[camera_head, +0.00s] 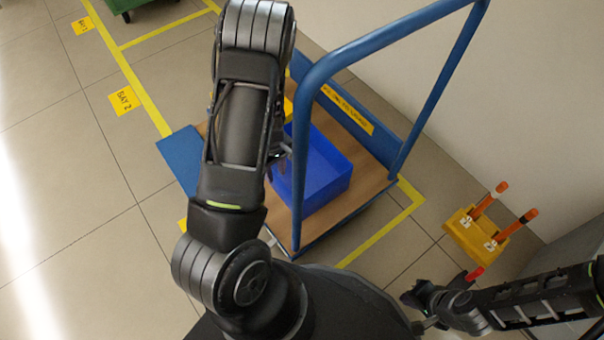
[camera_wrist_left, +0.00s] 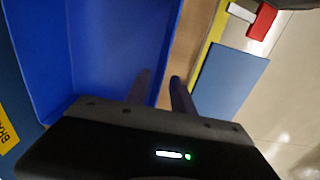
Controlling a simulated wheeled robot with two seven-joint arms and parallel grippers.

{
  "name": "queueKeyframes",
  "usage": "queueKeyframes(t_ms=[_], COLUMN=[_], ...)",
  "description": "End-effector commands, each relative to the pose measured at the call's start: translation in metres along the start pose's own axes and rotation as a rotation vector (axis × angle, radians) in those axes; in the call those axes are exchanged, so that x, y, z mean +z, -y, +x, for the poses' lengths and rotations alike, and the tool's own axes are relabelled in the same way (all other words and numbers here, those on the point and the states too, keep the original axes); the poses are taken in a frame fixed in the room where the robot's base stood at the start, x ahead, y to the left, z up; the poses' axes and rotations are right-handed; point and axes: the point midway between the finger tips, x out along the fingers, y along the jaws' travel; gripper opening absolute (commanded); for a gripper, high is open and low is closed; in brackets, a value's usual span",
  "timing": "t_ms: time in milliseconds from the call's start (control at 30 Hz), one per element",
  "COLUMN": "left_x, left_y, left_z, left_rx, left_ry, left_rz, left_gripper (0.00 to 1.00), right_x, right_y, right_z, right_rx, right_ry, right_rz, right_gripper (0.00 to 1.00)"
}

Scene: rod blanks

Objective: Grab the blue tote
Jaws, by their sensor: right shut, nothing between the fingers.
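The blue tote (camera_head: 325,175) sits on the wooden deck of a blue trolley, partly hidden behind my left arm and the trolley's handle. In the left wrist view the tote (camera_wrist_left: 100,40) fills the left side. My left gripper (camera_wrist_left: 160,88) is at its wall, with its two fingers apart. One finger is over the inside of the tote and the other is outside it, above the deck. I see no clear contact with the wall. My right gripper (camera_head: 418,300) is shut and empty at the lower right, away from the tote.
The trolley's blue tubular handle (camera_head: 298,150) rises close beside my left arm. A yellow stand (camera_head: 475,237) with orange-handled pieces is on the floor at the right, near a wall. A green bin (camera_head: 130,5) is at the far back.

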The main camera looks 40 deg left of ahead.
Motion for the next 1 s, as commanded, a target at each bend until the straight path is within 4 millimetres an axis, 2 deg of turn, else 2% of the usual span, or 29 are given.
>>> queueKeyframes(t_ms=[33,100,467,800,1000], left_x=[0.000,0.000,0.000,-0.002,-0.002], left_y=[0.001,0.000,0.000,0.001,0.000], left_z=[0.010,0.016,0.019,0.064,0.069], left_rx=[-0.001,0.000,0.000,-0.001,0.000], left_ry=[0.000,0.000,0.000,0.001,-0.001], left_rz=[-0.001,-0.002,-0.001,0.000,-0.001], left_gripper=[0.29,0.29,0.29,0.29,0.29], right_x=[0.000,-0.001,-0.001,-0.004,-0.005], right_y=[-0.002,-0.003,-0.004,-0.013,-0.013], right_z=[0.006,0.009,0.010,0.039,0.040], right_rx=[0.000,0.001,0.001,0.001,0.001], right_ry=[-0.002,-0.003,-0.005,-0.019,-0.022], right_rz=[0.001,0.001,0.001,0.003,0.003], right_gripper=[0.00,0.00,0.00,0.00,0.00])
